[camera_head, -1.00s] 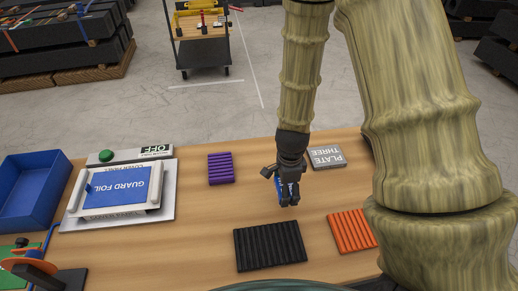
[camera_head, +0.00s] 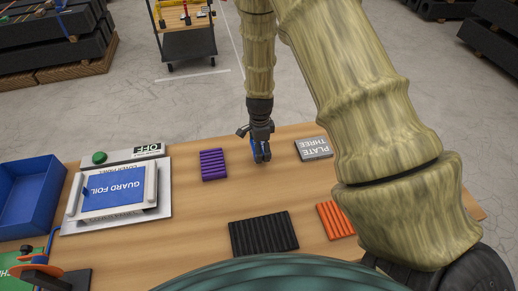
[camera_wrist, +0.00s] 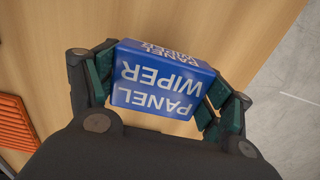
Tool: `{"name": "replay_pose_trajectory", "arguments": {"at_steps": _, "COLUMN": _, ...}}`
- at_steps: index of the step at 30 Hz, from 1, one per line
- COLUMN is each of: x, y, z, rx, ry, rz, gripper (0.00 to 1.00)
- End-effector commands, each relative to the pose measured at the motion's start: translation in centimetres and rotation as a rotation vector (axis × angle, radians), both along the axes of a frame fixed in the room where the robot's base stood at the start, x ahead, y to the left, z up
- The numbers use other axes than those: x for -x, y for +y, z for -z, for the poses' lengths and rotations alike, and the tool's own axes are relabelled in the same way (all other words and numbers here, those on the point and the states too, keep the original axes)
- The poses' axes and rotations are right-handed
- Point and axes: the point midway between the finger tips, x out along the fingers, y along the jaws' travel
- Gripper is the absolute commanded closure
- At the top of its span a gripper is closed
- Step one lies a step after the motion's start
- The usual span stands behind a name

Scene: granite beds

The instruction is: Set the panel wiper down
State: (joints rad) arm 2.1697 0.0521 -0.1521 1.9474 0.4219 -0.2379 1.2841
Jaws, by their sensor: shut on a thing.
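The panel wiper (camera_wrist: 160,85) is a blue block with white lettering that reads PANEL WIPER. In the wrist view it sits between both fingers of my gripper (camera_wrist: 160,100), which is shut on it. In the head view my gripper (camera_head: 261,155) points down over the wooden table, between the purple ribbed block and the grey plate. Only a sliver of the blue wiper shows there, the rest hidden by the fingers. I cannot tell whether the wiper touches the table.
A purple ribbed block (camera_head: 213,164) lies left of my gripper and a grey PLATE THREE block (camera_head: 314,148) right. Black (camera_head: 263,234) and orange (camera_head: 335,219) ribbed pads lie nearer. A guard foil panel (camera_head: 115,193) and blue bin (camera_head: 28,197) are left. Bare table surrounds my gripper.

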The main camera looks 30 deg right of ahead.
Motion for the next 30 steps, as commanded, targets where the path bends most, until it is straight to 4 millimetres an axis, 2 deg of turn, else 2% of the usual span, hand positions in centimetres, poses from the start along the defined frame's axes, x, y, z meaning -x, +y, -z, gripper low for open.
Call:
{"name": "replay_pose_trajectory", "arguments": {"at_steps": 5, "x": -1.1, "y": -0.2, "z": 0.1, "rx": 0.0, "ry": 0.001, "rz": 0.0, "gripper": 0.46}}
{"name": "replay_pose_trajectory", "arguments": {"at_steps": 11, "x": -1.0, "y": -0.2, "z": 0.9, "rx": -0.001, "ry": 0.002, "rz": 0.001, "gripper": 0.46}}
{"name": "replay_pose_trajectory", "arguments": {"at_steps": 20, "x": -1.0, "y": -0.2, "z": 3.4, "rx": -0.001, "ry": 0.002, "rz": 0.001, "gripper": 0.46}}
{"name": "replay_pose_trajectory", "arguments": {"at_steps": 30, "x": -1.1, "y": -0.2, "z": 3.8, "rx": 0.0, "ry": 0.001, "rz": 0.001, "gripper": 0.46}}
